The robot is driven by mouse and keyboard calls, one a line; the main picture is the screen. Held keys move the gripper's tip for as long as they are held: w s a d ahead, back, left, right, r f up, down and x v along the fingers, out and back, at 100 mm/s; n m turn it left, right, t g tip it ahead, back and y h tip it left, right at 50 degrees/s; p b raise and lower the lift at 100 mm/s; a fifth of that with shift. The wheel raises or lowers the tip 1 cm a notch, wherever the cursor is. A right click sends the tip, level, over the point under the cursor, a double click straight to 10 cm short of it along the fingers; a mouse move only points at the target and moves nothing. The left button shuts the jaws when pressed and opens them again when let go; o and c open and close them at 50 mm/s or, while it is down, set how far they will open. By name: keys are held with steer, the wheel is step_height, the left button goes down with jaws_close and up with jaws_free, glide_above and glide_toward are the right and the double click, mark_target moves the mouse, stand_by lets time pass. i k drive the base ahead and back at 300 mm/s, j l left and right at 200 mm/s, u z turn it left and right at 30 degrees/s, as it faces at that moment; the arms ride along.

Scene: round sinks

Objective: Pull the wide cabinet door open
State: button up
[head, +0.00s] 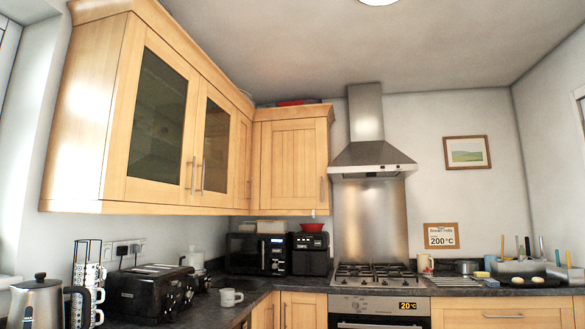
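Several wooden cabinet doors are in the head view, and I cannot tell for sure which is the wide one. The upper wall cabinet at left has two glazed doors, a left one (136,165) and a right one (224,95), with upright bar handles side by side where they meet. Further right is a panelled wooden door (286,165) with an upright handle near its right edge. Lower doors (301,311) show partly below the worktop. All these doors look shut. My gripper is not in view.
A kettle (36,302), mug rack, toaster (145,290) and white mug (230,297) stand on the worktop under the glazed cabinet. A microwave (256,253), a hob (375,275) and an extractor hood (370,155) are further back. The space before the upper doors looks clear.

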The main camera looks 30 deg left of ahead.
mark_target(294, 155)
steer(key=i+u, duration=0.1)
steer(key=u, duration=0.25)
steer(key=i+u, duration=0.1)
steer(key=i, duration=1.6)
steer(key=i+l+u, duration=0.1)
steer(key=i, duration=1.65)
